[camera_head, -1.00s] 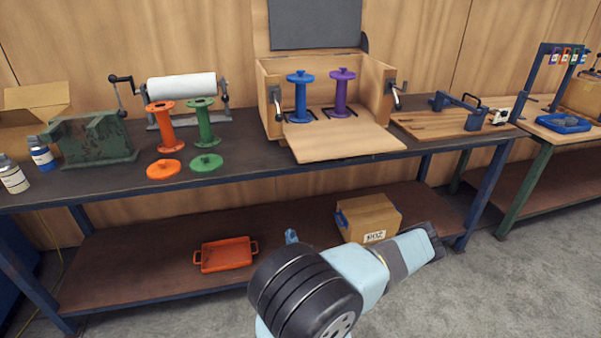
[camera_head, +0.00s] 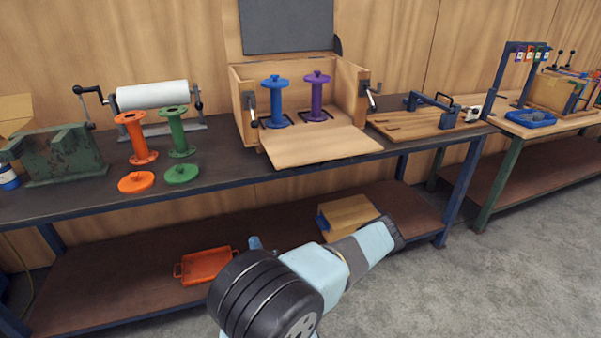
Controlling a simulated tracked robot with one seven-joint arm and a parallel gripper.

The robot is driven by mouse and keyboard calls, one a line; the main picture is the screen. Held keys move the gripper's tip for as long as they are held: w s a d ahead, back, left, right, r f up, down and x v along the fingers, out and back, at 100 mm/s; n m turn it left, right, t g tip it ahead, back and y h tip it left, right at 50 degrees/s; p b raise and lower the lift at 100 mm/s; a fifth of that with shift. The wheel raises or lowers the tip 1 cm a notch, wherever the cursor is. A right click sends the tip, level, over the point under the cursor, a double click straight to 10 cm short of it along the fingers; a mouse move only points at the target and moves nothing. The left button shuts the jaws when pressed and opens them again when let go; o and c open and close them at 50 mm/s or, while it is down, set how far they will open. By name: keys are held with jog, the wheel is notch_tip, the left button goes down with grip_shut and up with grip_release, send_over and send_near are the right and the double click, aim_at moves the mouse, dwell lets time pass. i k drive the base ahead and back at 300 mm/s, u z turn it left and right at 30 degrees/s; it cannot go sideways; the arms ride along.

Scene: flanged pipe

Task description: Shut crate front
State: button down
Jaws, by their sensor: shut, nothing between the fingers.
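The wooden crate (camera_head: 350,91) stands on the dark workbench, its lid raised at the back with a dark panel on it. Its front panel (camera_head: 322,147) is folded down, lying out flat over the bench top towards me. A blue spool (camera_head: 276,102) and a purple spool (camera_head: 316,97) stand upright inside. Dark lever clamps (camera_head: 371,96) are on the crate's left and right sides. My gripper (camera_head: 396,233) is shut and empty at the end of my arm, low and right, in front of the lower shelf and apart from the crate. Its fingertips are small and hard to make out.
An orange spool (camera_head: 135,138) and a green spool (camera_head: 177,132) stand left of the crate, with round caps before them. A wooden board with a blue fixture (camera_head: 434,113) lies to the right. An orange tray (camera_head: 207,266) and a cardboard box (camera_head: 345,216) sit on the lower shelf.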

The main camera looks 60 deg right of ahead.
aim_at(291, 152)
jog(key=i, duration=0.8)
jog(key=z, duration=3.35)
jog(key=k, duration=0.15)
jog(key=u, duration=1.95)
